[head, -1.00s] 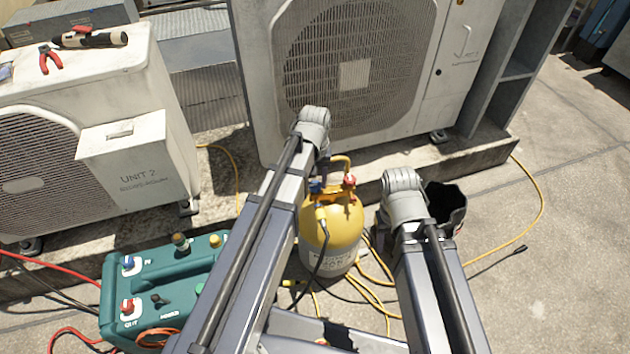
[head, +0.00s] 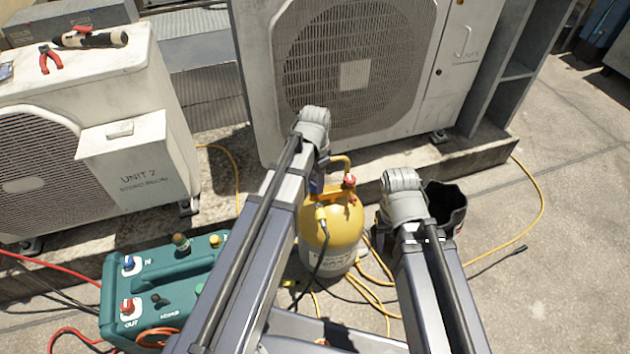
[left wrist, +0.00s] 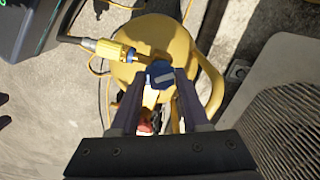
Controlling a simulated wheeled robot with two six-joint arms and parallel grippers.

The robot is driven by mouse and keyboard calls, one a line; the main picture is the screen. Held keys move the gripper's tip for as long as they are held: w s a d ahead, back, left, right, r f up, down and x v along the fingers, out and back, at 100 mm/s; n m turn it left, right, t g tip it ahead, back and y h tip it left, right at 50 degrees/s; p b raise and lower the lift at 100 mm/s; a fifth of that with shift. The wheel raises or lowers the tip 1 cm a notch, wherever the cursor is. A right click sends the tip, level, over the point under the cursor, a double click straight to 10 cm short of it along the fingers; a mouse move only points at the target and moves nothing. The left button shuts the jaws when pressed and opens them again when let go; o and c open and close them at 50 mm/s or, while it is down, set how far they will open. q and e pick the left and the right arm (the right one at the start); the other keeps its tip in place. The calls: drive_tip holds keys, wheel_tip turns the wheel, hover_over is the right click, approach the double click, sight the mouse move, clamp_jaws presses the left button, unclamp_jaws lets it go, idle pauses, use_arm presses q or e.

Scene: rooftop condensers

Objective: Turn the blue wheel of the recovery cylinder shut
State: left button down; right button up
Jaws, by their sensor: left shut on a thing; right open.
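The recovery cylinder (head: 335,225), yellow on top and white below, stands upright on the ground between my arms. In the left wrist view its yellow top (left wrist: 133,68) fills the middle. The blue wheel (left wrist: 160,73) sits between the fingertips of my left gripper (left wrist: 162,82), which is shut on it. In the head view my left gripper (head: 317,182) is mostly behind its own arm and hides the blue wheel. A red wheel (head: 349,181) shows beside it on the cylinder. My right gripper (head: 379,222) is open, right of the cylinder, its fingers mostly hidden by the wrist.
A black bucket (head: 446,206) stands behind my right wrist. A green recovery machine (head: 165,285) is at the lower left. Yellow hoses (head: 370,292) lie around the cylinder's foot. A large condenser (head: 355,75) stands close behind. Concrete at the right is mostly clear.

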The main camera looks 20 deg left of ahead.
sight(315, 185)
use_arm(q)
drive_tip(key=m, duration=0.3)
drive_tip(key=shift+m, duration=2.1)
drive_tip(key=shift+c, duration=1.9)
unclamp_jaws()
drive_tip(key=shift+r, duration=0.15)
wheel_tip(315, 185, up, 8)
drive_tip(key=p, duration=0.8)
drive_tip(key=shift+f, duration=0.2)
